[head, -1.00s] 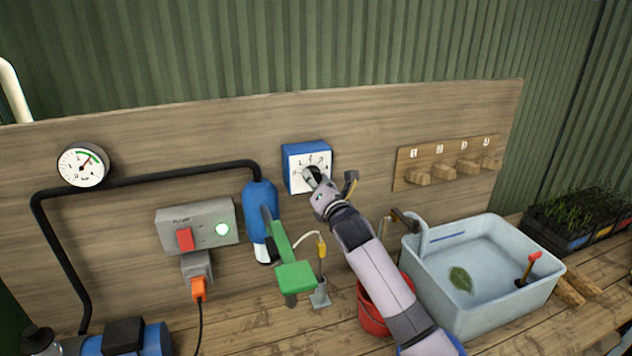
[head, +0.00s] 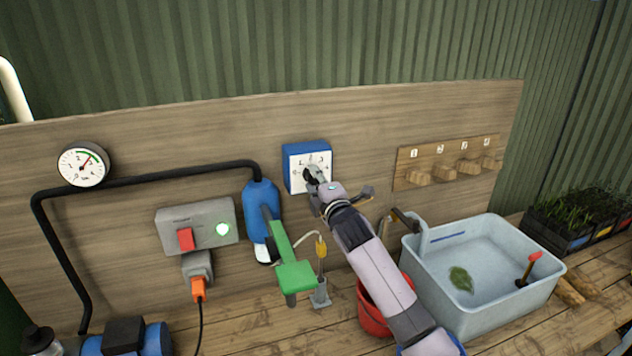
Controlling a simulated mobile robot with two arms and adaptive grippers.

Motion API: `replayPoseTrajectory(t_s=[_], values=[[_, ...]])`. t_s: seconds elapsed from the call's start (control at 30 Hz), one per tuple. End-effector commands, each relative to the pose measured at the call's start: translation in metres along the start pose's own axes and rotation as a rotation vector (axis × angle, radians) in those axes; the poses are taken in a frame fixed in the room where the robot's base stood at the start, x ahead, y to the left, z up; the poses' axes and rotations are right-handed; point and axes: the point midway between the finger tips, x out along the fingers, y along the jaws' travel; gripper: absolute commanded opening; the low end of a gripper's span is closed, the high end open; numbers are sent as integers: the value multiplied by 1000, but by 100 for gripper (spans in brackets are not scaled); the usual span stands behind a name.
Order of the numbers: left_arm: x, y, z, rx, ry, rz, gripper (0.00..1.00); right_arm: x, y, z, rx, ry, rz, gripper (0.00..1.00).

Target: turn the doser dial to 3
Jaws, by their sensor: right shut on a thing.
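The doser is a blue box (head: 293,150) with a white numbered face, mounted on the wooden back panel. Its dial sits in the middle of the face and is mostly hidden behind my right gripper (head: 312,176). My right gripper reaches up from the lower right and is shut on the dial. The number that the dial points to cannot be made out. My left gripper is not in view.
A blue filter (head: 261,205) with a green-handled valve (head: 292,273) stands left of my right arm. A switch box (head: 176,215), a gauge (head: 83,164) and wooden pegs (head: 468,168) are on the panel.

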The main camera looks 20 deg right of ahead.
Motion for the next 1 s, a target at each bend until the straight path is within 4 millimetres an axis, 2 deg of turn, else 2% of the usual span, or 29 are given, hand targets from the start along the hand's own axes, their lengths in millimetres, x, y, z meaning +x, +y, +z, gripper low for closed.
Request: replayPoseTrajectory(t_s=[1.0], values=[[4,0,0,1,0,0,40,0,-2,0,950,-2,-4,3]])
